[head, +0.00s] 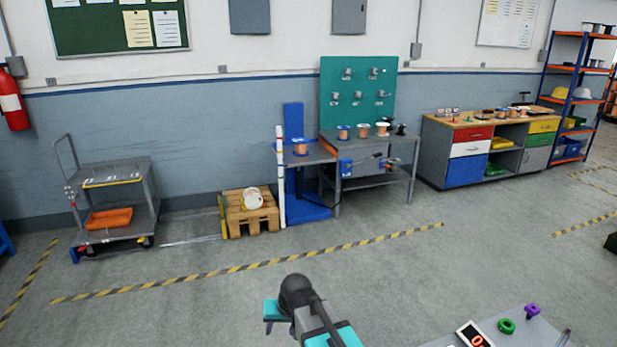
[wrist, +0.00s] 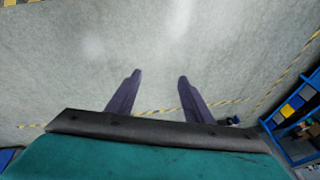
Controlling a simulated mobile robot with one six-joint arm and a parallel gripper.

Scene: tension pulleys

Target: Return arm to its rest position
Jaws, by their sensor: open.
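My arm shows at the bottom middle of the head view, with a dark rounded joint and teal links. My gripper's fingers are hard to make out there. In the wrist view my gripper (wrist: 156,78) shows as two dark purple fingers standing apart. The gap between them is empty, with only grey floor behind. Nothing is held, and no object touches the fingers.
A grey table (head: 540,334) at the bottom right holds a green ring (head: 506,326), a purple piece (head: 532,310) and a display (head: 474,337). A cart (head: 112,172), pallet (head: 252,222), pulley bench (head: 372,172) and cabinet (head: 466,170) line the wall. The middle floor is clear.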

